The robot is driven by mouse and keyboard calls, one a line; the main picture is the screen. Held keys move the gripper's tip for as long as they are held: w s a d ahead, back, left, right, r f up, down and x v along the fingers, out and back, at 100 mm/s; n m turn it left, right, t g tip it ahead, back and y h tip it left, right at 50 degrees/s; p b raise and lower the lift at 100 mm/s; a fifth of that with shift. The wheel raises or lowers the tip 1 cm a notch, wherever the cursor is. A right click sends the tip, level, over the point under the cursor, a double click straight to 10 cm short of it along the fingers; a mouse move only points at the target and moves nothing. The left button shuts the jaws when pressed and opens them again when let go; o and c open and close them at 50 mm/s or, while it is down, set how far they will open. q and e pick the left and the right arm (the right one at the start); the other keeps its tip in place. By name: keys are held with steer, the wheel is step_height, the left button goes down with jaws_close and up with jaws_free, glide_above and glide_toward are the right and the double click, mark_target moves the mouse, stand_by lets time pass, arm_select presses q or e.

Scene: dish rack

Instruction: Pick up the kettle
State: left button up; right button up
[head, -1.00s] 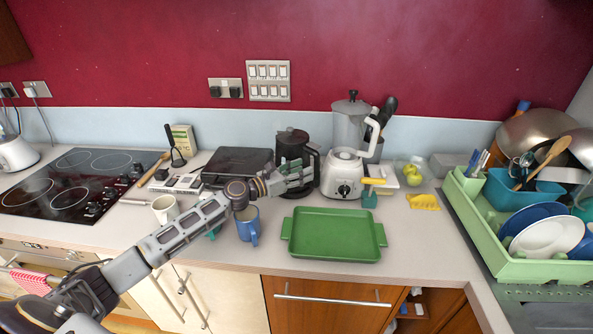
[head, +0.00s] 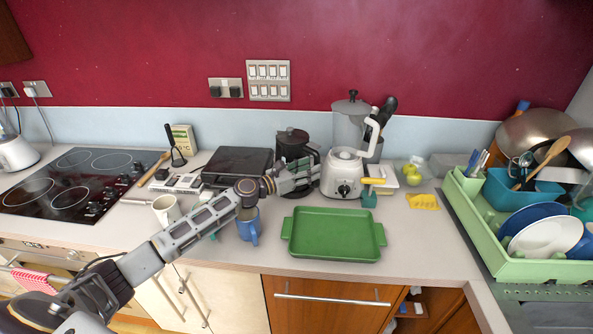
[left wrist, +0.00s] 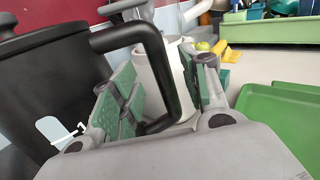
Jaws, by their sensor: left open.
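The black kettle (head: 292,137) stands upright on the counter, left of the white blender. Its body fills the left of the left wrist view (left wrist: 45,85), with the black handle (left wrist: 157,62) sticking out to the right. The gripper and wrist hide the kettle's lower part in the head view. My right gripper is out of view.
The white blender (head: 343,177) stands close right of the gripper. A green tray (head: 335,250) lies in front, and a blue mug (head: 248,226) and white mug (head: 165,209) stand near my forearm. A green dish rack (head: 520,270) is at right.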

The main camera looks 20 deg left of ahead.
arm_select(q)
steer(key=shift+x, duration=1.8)
steer(key=shift+f, duration=0.1)
jaws_close()
